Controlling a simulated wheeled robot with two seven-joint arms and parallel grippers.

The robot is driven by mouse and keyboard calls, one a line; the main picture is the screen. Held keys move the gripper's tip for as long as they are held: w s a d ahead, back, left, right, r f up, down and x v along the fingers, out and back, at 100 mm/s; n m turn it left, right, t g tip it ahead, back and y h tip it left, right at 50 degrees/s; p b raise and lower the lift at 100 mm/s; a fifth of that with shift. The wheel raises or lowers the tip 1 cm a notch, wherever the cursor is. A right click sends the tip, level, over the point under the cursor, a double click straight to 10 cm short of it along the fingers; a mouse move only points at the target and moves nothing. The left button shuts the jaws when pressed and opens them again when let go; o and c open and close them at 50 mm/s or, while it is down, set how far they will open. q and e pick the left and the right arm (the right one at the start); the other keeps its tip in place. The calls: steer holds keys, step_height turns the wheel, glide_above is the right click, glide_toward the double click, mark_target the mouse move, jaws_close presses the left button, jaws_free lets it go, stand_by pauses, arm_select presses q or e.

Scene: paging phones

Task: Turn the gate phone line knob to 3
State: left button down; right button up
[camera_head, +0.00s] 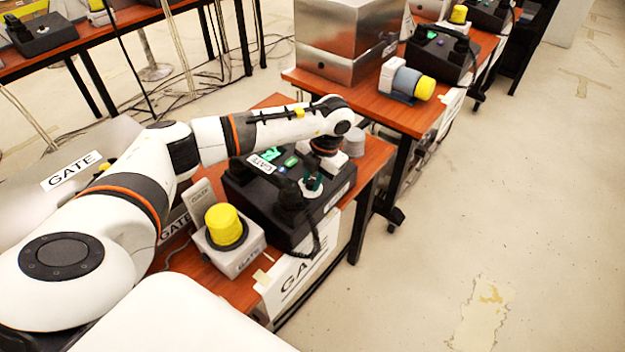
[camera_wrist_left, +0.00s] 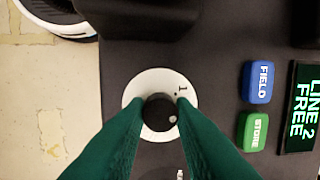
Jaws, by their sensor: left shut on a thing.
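The gate phone (camera_head: 258,202) is a black box on the wooden table, with a black handset (camera_head: 291,196) on it. In the left wrist view its line knob (camera_wrist_left: 159,112) is a small round black knob with a pale dot at its lower right. It sits on a white dial (camera_wrist_left: 152,80) where a "1" shows at the upper right; the fingers hide the dial's lower part. My left gripper (camera_head: 313,184) points down over the phone. Its green fingers are shut on the knob, one on each side. A green-lit display (camera_wrist_left: 304,108) reads "LINE 2 FREE". My right gripper is not in view.
A blue FIELD button (camera_wrist_left: 258,82) and a green STORE button (camera_wrist_left: 253,132) lie right of the dial. A white box with a yellow cap (camera_head: 226,226) stands beside the phone. A metal box (camera_head: 345,45) and another phone (camera_head: 441,52) stand on the table behind.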

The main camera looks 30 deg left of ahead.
arm_select(q)
steer(key=m+b, duration=0.1)
steer(key=m, duration=0.4)
steer(key=shift+y, duration=0.3)
stand_by(0.4)
steer(key=c, duration=1.2)
jaws_free()
steer(key=shift+c, duration=0.2)
steer(key=b+v, duration=0.1)
steer(key=v, duration=1.1)
steer(key=shift+s, duration=0.2)
